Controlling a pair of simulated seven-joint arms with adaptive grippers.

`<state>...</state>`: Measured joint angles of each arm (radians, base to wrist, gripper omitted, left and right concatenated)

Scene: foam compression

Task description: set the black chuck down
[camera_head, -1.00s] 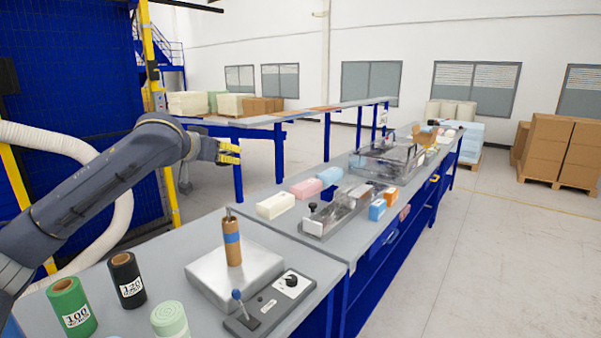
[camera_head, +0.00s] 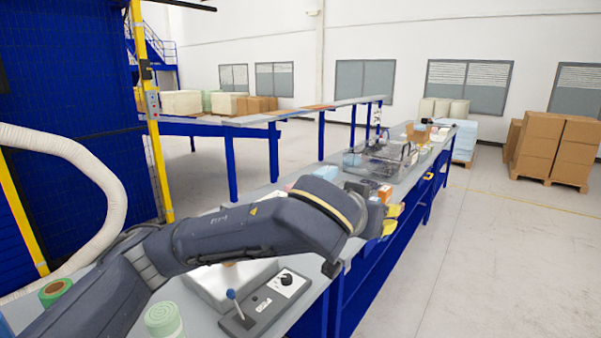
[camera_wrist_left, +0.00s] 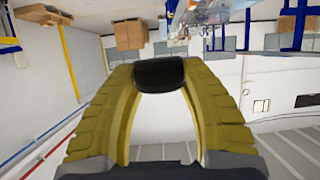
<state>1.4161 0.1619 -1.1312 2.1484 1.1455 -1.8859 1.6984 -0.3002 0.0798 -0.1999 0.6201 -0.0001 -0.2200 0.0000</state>
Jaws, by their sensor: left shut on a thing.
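My left gripper (camera_head: 393,216) is at the right edge of the workbench in the head view, with its yellow fingers partly hidden by my own wrist. In the left wrist view the two yellow fingers (camera_wrist_left: 160,80) are shut on the black chuck (camera_wrist_left: 159,72), a dark, rounded piece held at the fingertips. The chuck cannot be made out in the head view. No surface shows directly under it in the wrist view. My right gripper is in neither view.
A grey control box with a blue-topped lever (camera_head: 265,302) and a pale green foam roll (camera_head: 164,320) stand on the near bench. My arm covers much of the bench. Stacked cartons (camera_head: 556,148) stand on the floor at the right.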

